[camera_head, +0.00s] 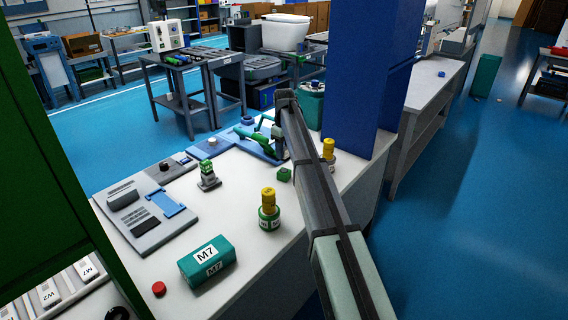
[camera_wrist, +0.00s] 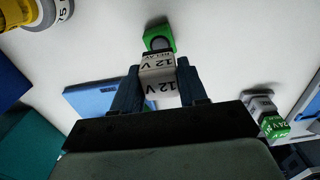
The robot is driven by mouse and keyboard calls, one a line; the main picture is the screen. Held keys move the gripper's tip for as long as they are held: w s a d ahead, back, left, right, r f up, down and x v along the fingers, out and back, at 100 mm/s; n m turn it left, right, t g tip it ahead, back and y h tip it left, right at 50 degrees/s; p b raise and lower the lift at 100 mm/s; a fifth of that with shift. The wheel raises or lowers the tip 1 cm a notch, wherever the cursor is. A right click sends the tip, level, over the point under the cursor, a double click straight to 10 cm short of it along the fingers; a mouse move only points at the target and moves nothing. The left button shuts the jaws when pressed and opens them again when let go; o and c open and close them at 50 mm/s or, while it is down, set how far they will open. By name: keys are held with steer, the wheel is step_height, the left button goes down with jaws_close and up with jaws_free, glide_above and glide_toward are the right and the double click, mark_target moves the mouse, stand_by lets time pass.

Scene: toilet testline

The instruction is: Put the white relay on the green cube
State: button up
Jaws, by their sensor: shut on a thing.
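The white relay (camera_wrist: 158,68), marked 12 V, is held between the two dark fingers of my gripper (camera_wrist: 160,76) in the wrist view. My gripper is shut on it. The green cube (camera_wrist: 160,36) lies just beyond the relay's far end, with a dark round mark on its face. The relay overlaps the cube's near edge in the picture; I cannot tell whether they touch. In the head view the green cube (camera_head: 284,174) sits on the white bench beside my arm. My gripper (camera_head: 278,150) is partly hidden there by my arm, and I cannot make out the relay.
A teal M7 box (camera_head: 208,262) lies at the bench front. A blue pillar (camera_head: 355,75) rises behind.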

steer(key=shift+f, duration=2.7)
steer(key=shift+f, duration=0.15)
steer(key=o, duration=1.1)
step_height(320, 180, up, 12)
steer(key=shift+r, duration=0.15)
